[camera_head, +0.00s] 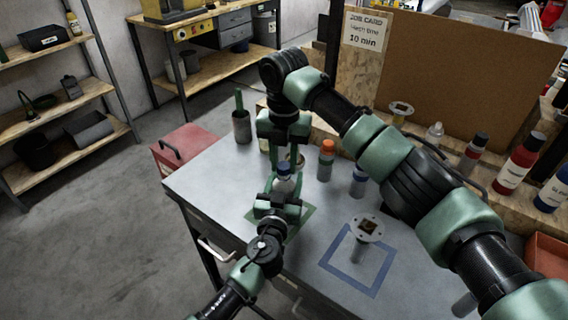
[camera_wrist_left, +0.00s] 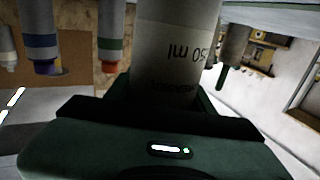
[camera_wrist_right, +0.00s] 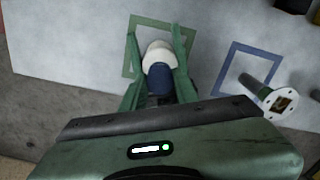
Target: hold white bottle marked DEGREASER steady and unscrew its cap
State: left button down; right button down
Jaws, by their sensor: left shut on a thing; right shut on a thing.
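The white bottle (camera_head: 283,185) stands at the green outlined square (camera_head: 304,221) on the grey table; it also shows in the left wrist view (camera_wrist_left: 178,45), its printed label upside down. The label's name cannot be read clearly. My left gripper (camera_head: 279,199) is shut on the bottle's body from the front. The blue cap (camera_wrist_right: 158,78) sits at the top of the bottle. My right gripper (camera_head: 285,160) reaches down from above with its fingers on either side of the cap, shut on it. The fingers partly hide the cap and bottle.
An orange-capped bottle (camera_head: 326,162) and a blue-capped bottle (camera_head: 358,182) stand close to the right. A dark cup (camera_head: 241,127) stands at the back left. The table's left front is clear.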

aim_at(284, 165)
jog(key=shift+r, duration=0.65)
jog(key=shift+r, duration=2.05)
pick_arm(q)
jog(key=shift+c, duration=2.4)
grip_release()
jog(key=shift+s, duration=0.1)
